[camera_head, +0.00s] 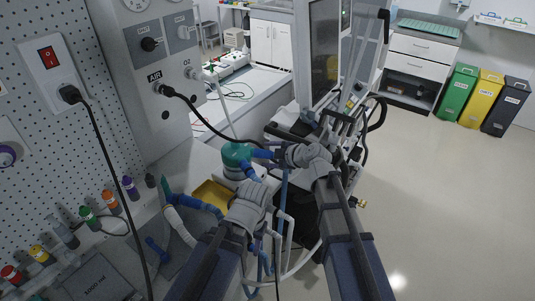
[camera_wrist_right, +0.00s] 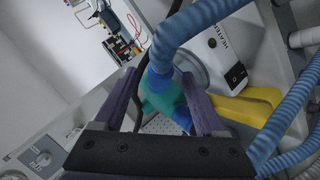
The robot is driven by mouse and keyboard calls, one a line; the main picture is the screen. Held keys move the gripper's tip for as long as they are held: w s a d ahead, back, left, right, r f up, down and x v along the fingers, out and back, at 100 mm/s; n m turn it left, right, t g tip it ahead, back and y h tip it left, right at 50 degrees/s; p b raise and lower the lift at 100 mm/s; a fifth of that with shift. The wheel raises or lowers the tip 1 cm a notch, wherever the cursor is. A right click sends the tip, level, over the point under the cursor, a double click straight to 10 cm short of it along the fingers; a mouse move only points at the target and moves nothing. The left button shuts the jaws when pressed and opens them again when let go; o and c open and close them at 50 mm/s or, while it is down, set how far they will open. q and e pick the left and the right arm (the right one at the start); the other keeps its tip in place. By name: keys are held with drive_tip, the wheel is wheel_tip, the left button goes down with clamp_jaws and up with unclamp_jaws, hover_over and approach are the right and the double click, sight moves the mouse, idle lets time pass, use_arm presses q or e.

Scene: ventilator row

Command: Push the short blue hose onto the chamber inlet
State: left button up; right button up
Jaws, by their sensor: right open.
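The humidifier chamber with a teal top (camera_head: 236,153) stands left of my right gripper (camera_head: 281,155) in the head view. The short blue hose (camera_head: 262,154) reaches from the chamber's side toward that gripper. In the right wrist view the ribbed blue hose (camera_wrist_right: 198,22) curves down to a smooth blue cuff (camera_wrist_right: 158,80) at the teal chamber (camera_wrist_right: 165,100). The open right fingers (camera_wrist_right: 162,92) stand on either side of the cuff and chamber. The inlet is hidden, so how deep the cuff sits cannot be told. My left gripper (camera_head: 249,188) is below the chamber; its jaws are unclear.
A yellow tray (camera_head: 211,194) lies beside the chamber. A white heater unit (camera_wrist_right: 222,48) stands close by. Other blue hoses (camera_head: 198,202) and white tubes run around my arms. A black cable (camera_head: 205,120) hangs from the AIR outlet. Open floor (camera_head: 455,200) lies right.

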drive_tip(key=p+v, duration=0.3)
drive_tip(key=v, duration=0.4)
drive_tip(key=shift+a, duration=0.1)
drive_tip(key=s+a+f+m+g+h, duration=0.25)
drive_tip(key=s+f+m+g, duration=0.2)
drive_tip(key=s, duration=0.35)
drive_tip(key=s+d+f+m+g+h, duration=0.2)
drive_tip(key=s+f+m+h, duration=0.1)
drive_tip(key=s+m, duration=0.2)
drive_tip(key=s+d+f+m+g+h, duration=0.2)
drive_tip(key=s+m, duration=0.4)
drive_tip(key=s, duration=0.4)
drive_tip(key=shift+s+d+f+h, duration=0.15)
drive_tip(key=shift+d+f+h, duration=0.35)
drive_tip(key=shift+h, duration=0.45)
